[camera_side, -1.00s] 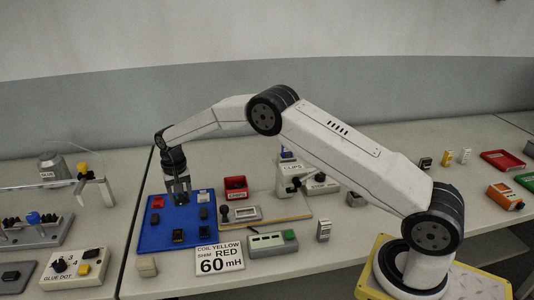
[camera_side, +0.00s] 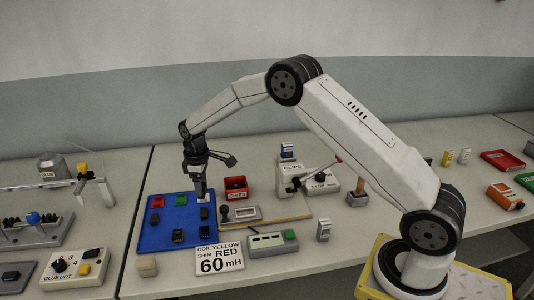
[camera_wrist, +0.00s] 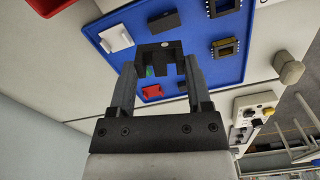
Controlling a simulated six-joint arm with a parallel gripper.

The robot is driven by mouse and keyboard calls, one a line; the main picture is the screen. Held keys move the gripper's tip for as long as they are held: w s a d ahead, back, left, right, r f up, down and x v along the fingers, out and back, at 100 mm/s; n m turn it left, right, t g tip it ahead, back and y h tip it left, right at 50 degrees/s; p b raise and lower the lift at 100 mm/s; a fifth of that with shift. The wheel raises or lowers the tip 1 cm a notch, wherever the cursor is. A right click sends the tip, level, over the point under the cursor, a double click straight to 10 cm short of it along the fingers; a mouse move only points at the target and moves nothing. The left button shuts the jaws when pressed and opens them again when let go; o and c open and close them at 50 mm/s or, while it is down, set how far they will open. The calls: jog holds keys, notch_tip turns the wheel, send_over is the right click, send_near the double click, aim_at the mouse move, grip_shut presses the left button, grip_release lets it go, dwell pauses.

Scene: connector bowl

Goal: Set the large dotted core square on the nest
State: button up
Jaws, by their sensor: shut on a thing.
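My gripper (camera_side: 203,192) is above the right rear part of the blue mat. In the wrist view my gripper (camera_wrist: 160,70) is shut on a dark, notched core (camera_wrist: 158,53), held between both fingertips. No dots can be made out on it. In the side view the held core is too small to tell apart from the fingers. I cannot surely pick out the nest; a low fixture with a pale plate (camera_side: 245,213) and black knob stands right of the mat, on a wood-coloured base.
The blue mat (camera_side: 150,240) carries several dark parts, a red piece (camera_side: 157,202) and a green piece (camera_side: 181,199). A red bin (camera_side: 235,184) stands behind the fixture. A "60 mH" card (camera_side: 219,259) and a grey button box (camera_side: 272,244) stand in front.

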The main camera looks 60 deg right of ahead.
jog(key=s+d+n, duration=0.2)
jog(key=n, duration=0.3)
notch_tip(320, 180, up, 3)
jog(key=n, duration=1.6)
send_over(245, 214)
jog(key=shift+d+f, duration=0.15)
jog(key=shift+f, duration=0.25)
jog(key=shift+f, duration=3.95)
jog(key=shift+f, duration=0.15)
jog(key=o, duration=1.3)
